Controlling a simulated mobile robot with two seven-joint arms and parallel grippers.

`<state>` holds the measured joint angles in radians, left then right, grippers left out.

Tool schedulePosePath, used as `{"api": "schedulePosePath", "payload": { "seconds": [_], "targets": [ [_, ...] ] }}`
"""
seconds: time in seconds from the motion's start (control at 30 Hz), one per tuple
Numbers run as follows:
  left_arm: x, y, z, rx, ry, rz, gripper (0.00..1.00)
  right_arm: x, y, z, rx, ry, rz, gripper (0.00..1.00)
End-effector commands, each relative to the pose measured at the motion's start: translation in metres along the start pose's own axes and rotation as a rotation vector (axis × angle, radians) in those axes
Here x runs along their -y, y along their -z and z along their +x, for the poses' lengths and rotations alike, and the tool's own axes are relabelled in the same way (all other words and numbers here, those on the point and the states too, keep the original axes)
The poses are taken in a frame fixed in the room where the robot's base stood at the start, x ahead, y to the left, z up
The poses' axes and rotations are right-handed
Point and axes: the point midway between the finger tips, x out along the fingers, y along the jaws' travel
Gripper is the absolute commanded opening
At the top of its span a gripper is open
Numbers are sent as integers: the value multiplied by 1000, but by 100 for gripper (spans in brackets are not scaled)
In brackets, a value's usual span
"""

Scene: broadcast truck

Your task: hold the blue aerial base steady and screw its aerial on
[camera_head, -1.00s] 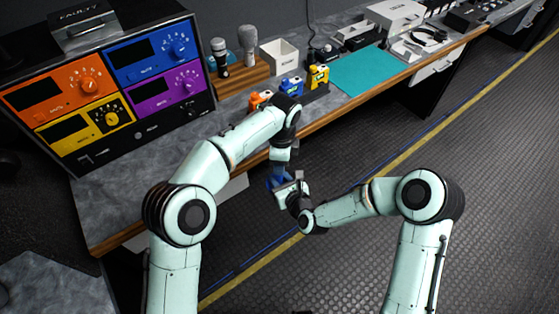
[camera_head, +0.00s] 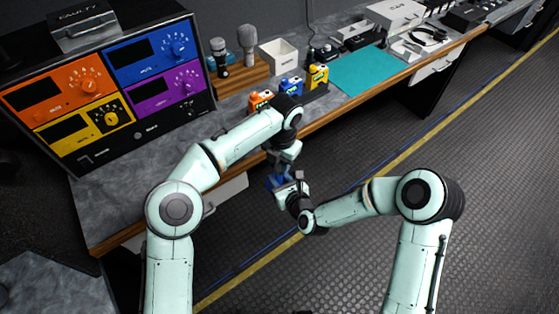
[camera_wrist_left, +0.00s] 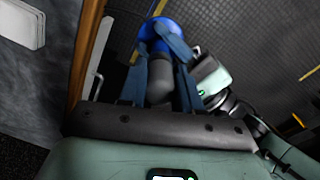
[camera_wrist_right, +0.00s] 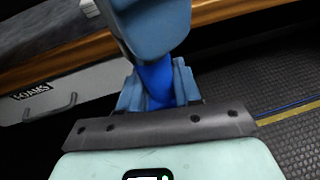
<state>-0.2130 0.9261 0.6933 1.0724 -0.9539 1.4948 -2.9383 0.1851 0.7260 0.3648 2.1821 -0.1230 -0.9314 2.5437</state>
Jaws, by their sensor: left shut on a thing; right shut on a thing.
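The blue aerial base (camera_wrist_left: 158,32) shows bright blue beyond my left fingertips. In the right wrist view the base (camera_wrist_right: 158,82) stands between the fingers of my right gripper (camera_wrist_right: 158,90), which is shut on it. My left gripper (camera_wrist_left: 160,72) is shut on a dark grey, rounded piece, seemingly the aerial (camera_wrist_left: 159,88), in line with the base. In the head view, my left gripper (camera_head: 281,166) is just above my right gripper (camera_head: 277,183), in front of the bench edge.
The wooden-edged bench (camera_head: 345,108) is close behind the grippers. Orange (camera_head: 259,98), blue (camera_head: 291,86) and yellow (camera_head: 318,75) devices stand on it. A four-colour panel (camera_head: 110,85) stands at left. The floor (camera_head: 360,260) in front is clear.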

Motion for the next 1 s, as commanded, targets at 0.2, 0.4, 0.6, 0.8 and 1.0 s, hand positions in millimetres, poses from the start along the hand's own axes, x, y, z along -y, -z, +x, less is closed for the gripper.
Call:
{"api": "schedulePosePath", "payload": {
  "seconds": [0.2, 0.4, 0.6, 0.8, 1.0],
  "targets": [
    [1, 0, -2, 4, 10, 109, 4, -1, -4, 1, 11, -2, -6, 0],
    [0, 0, -3, 8, 7, 120, 4, -1, -5, 1, 11, -2, -5, 0],
    [0, 0, -3, 9, 7, 118, 49, -1, -4, 1, 11, -2, -4, 0],
    [-1, 0, -3, 9, 6, 117, 58, -1, -4, 1, 10, -1, -4, 0],
    [0, 0, -10, 10, 7, 117, 58, -1, -4, 1, 9, -1, -4, 0]
  ]
}}
